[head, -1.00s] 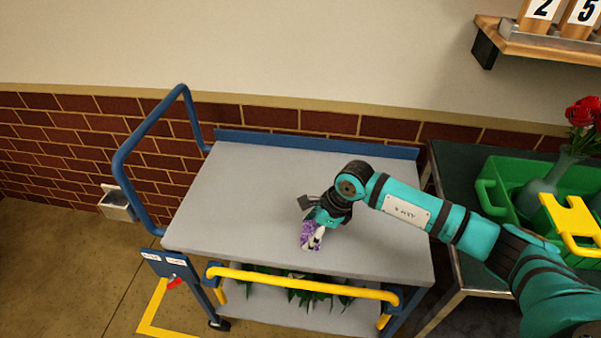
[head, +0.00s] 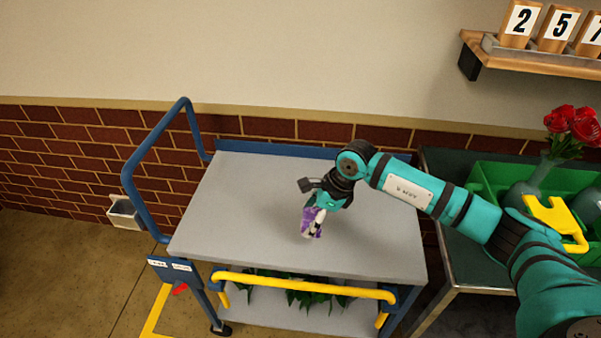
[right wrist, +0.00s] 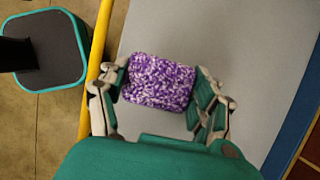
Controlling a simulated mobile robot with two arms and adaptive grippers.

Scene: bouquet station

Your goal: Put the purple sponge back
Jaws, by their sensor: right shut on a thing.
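The purple sponge (head: 309,222), mottled with white, is held between the fingers of my right gripper (head: 314,214). It is over the grey top of the cart (head: 240,200), toward its front; the gap below it is hard to judge. In the right wrist view the sponge (right wrist: 160,82) spans the space between both fingers of the right gripper (right wrist: 158,86), with its broad face showing. My left gripper is not in view.
The cart has a blue handle (head: 136,185) at left and a yellow bar (head: 300,284) in front, with green leaves on its lower shelf. A small white container (head: 125,213) is beyond the handle. A green crate (head: 490,178) stands at right. The cart top is otherwise clear.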

